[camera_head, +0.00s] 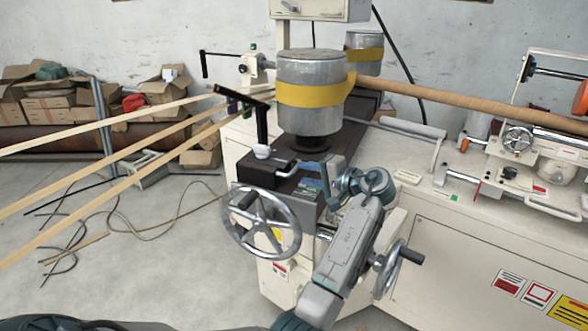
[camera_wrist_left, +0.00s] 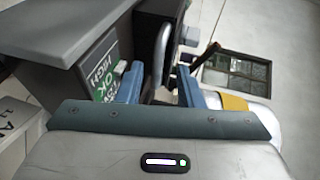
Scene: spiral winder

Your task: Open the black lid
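The black lid (camera_head: 262,172) is the dark top of the machine housing, below and in front of the grey cylinder, and it looks closed. A curved metal handle (camera_head: 284,166) stands on it. My left gripper (camera_head: 312,172) is at the lid's right part, beside the handle. In the left wrist view its two blue fingers (camera_wrist_left: 159,88) are apart, with the curved handle (camera_wrist_left: 163,52) showing between and beyond them. I cannot tell whether they touch it. A dark panel with a green label (camera_wrist_left: 103,75) is beside the left finger. My right gripper is not in view.
A grey cylinder with a yellow band (camera_head: 309,94) stands behind the lid. A handwheel (camera_head: 261,223) is at the front, and a second one (camera_head: 390,268) is right of my arm. Long strips (camera_head: 110,165) cross the left side.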

